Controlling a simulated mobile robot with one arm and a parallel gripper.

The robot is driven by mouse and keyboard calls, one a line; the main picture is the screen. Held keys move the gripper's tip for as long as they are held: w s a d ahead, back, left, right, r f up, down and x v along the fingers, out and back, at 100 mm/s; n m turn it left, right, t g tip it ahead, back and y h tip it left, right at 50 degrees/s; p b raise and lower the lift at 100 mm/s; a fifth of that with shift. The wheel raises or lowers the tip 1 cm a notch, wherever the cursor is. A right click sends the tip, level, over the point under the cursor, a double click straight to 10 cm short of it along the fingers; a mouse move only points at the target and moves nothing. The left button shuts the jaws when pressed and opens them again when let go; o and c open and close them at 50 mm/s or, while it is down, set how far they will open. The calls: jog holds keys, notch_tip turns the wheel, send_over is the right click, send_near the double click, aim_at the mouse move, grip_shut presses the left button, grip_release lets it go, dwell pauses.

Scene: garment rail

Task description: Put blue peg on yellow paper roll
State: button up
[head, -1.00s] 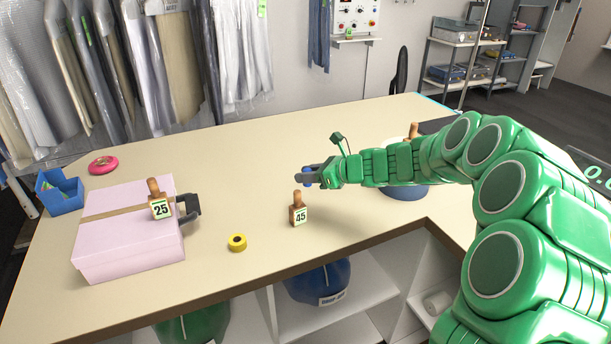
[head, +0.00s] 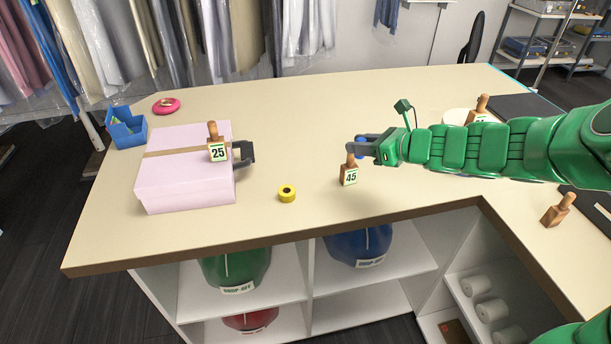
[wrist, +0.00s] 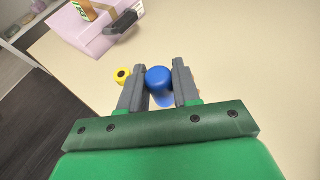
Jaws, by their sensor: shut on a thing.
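The yellow paper roll (head: 287,193) lies on the counter right of the pink box, its dark centre hole facing up. It also shows in the wrist view (wrist: 122,76), just beyond and left of my fingers. My gripper (head: 366,146) is shut on the blue peg (wrist: 158,80), whose rounded blue top shows between the two grey fingers in the wrist view. In the head view only a bit of the peg (head: 361,142) shows. My gripper is up and to the right of the roll, apart from it, behind the wooden block numbered 45 (head: 349,171).
The pink box (head: 185,185) carries a wooden block numbered 25 (head: 217,146), with a dark grey clamp-like thing (head: 243,154) at its right side. A blue bin (head: 126,128) and pink ring (head: 166,105) are at the left. The counter between roll and gripper is clear except block 45.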

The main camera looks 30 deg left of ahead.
jog(key=s+a+r+n+g, duration=0.1)
jog(key=s+a, duration=0.1)
jog(key=s, duration=0.8)
jog(key=s+a+r+g, duration=0.1)
jog(key=s+a, duration=0.2)
jog(key=s, duration=0.6)
send_over(287, 190)
notch_tip(287, 190, down, 9)
jog(key=shift+s+d+f, duration=0.15)
jog(key=shift+f, duration=1.75)
jog(key=shift+f, duration=0.1)
jog(key=o, duration=1)
jog(key=shift+o, duration=0.2)
